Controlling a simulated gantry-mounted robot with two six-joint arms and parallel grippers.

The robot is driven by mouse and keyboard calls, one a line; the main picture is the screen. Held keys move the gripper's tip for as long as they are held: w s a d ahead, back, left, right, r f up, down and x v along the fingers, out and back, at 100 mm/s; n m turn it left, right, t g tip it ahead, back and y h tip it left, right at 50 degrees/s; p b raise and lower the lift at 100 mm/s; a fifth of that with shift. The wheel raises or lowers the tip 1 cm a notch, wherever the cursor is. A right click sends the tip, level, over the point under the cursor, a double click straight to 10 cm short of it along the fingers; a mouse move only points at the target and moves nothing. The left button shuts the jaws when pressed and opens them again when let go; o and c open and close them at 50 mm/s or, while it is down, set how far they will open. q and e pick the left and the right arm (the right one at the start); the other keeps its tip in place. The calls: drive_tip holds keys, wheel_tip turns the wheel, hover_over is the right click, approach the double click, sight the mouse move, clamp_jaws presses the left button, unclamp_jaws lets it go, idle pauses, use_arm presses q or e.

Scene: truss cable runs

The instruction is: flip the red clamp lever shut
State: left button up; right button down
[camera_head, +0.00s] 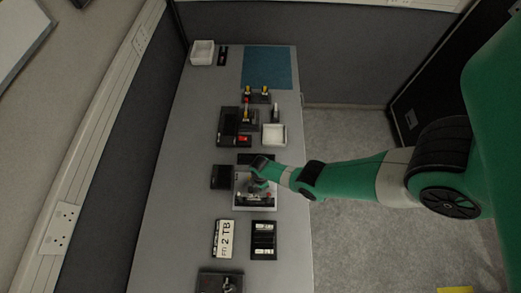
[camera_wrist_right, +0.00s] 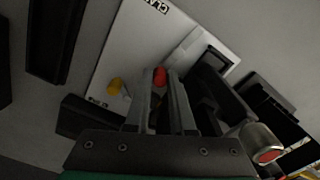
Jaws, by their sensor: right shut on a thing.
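The red clamp lever (camera_wrist_right: 160,75) shows as a red tip between the fingertips of my right gripper (camera_wrist_right: 161,82) in the right wrist view. The gripper is shut on it, and the fingers hide most of the lever. The white board (camera_wrist_right: 135,50) of the clamp fixture lies beneath, with dark blocks on it. In the head view my right gripper (camera_head: 258,184) is over the white fixture board (camera_head: 262,206), and my arm covers part of it; the lever cannot be made out there. My left gripper is in neither view.

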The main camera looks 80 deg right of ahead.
drive_tip(key=shift+d+m, duration=0.1)
drive_tip(key=shift+m, duration=0.2)
drive_tip(key=m, duration=0.2)
drive_tip(key=d+m, duration=0.1)
drive_tip(key=shift+s+m, duration=0.1)
drive_tip(key=shift+m, duration=0.3)
drive_tip(key=m, duration=0.2)
drive_tip(key=d+m, duration=0.1)
drive_tip(key=shift+s+m, duration=0.3)
drive_tip(key=m, duration=0.3)
drive_tip(key=shift+s+d+m, duration=0.3)
drive_tip(key=shift+s+d, duration=0.05)
drive_tip(key=shift+s+d+m, duration=0.15)
drive_tip(key=shift+s+m, duration=0.15)
drive_tip(key=shift+m, duration=0.8)
drive_tip(key=shift+s+d+m, duration=0.1)
drive_tip(key=shift+s+m, duration=0.2)
drive_tip(key=shift+m, duration=0.8)
drive_tip(key=c, duration=0.8)
unclamp_jaws()
drive_tip(key=shift+o, duration=0.2)
